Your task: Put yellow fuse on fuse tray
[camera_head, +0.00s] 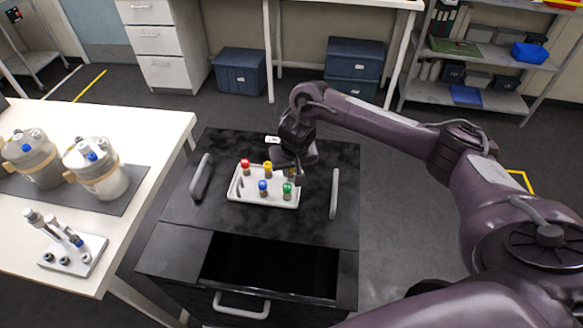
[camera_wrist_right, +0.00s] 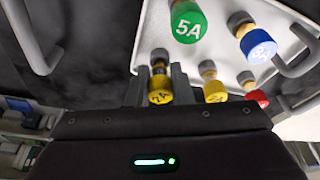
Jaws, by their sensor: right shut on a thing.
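The white fuse tray (camera_head: 235,196) sits on the black cart top. A red fuse (camera_head: 245,164), a yellow fuse (camera_head: 267,167), a blue fuse (camera_head: 263,186) and a green fuse (camera_head: 287,189) stand on it. My right gripper (camera_head: 293,168) is at the tray's far right corner. In the right wrist view its fingers are shut on a yellow fuse (camera_wrist_right: 160,92) marked 7A; the other yellow fuse (camera_wrist_right: 215,92) is beside it. I cannot tell whether the held fuse touches the tray. My left gripper is out of view.
The cart top (camera_head: 315,215) is clear around the tray, with grey handles at both sides and an open recess in front. The white table (camera_head: 155,125) at left holds two bioreactor vessels (camera_head: 97,170) and a white stand (camera_head: 75,253).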

